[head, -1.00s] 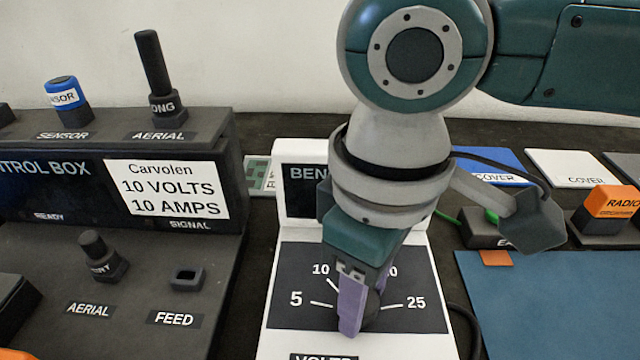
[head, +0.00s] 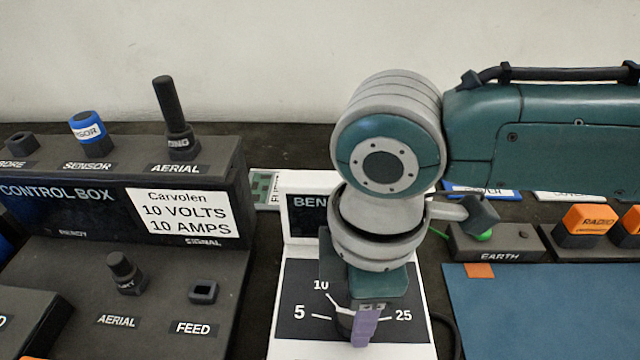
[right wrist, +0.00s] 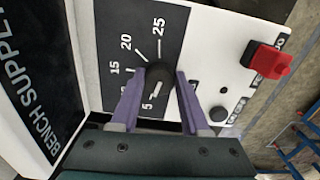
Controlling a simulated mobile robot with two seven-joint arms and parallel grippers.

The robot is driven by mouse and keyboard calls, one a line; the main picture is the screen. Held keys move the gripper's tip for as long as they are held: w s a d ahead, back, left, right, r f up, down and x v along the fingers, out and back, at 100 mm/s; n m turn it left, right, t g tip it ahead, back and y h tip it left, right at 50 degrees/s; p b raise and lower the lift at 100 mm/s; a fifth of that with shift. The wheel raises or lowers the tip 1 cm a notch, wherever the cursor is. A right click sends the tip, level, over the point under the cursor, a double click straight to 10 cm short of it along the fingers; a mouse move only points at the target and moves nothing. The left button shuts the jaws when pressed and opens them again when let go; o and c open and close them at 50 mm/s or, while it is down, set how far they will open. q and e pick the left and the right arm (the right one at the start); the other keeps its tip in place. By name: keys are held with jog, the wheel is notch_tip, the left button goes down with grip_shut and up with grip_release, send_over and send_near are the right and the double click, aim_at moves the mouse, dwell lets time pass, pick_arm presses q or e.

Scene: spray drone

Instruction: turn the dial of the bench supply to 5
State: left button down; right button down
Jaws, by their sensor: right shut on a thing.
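The bench supply (head: 300,350) is a white unit with a black dial plate numbered up to 25. Its black dial (right wrist: 157,76) sits between the two purple fingers of my right gripper (right wrist: 160,80) in the right wrist view. My right gripper (head: 358,325) is shut on the dial from above. A white mark lies at the dial on the side of the 5 label (right wrist: 148,106). I cannot tell whether it is the pointer or a printed line. In the head view the fingers hide most of the dial. My left gripper is not in view.
A dark control box (head: 120,215) with sockets and knobs stands left of the supply. A blue mat (head: 550,310), an earth block (head: 495,243) and orange-topped parts (head: 588,219) lie to the right. A red part (right wrist: 267,68) is on the supply panel.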

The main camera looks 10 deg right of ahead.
dwell(0.5)
jog(key=shift+c, duration=1.9)
grip_release()
notch_tip(320, 180, up, 10)
jog(key=p, duration=0.1)
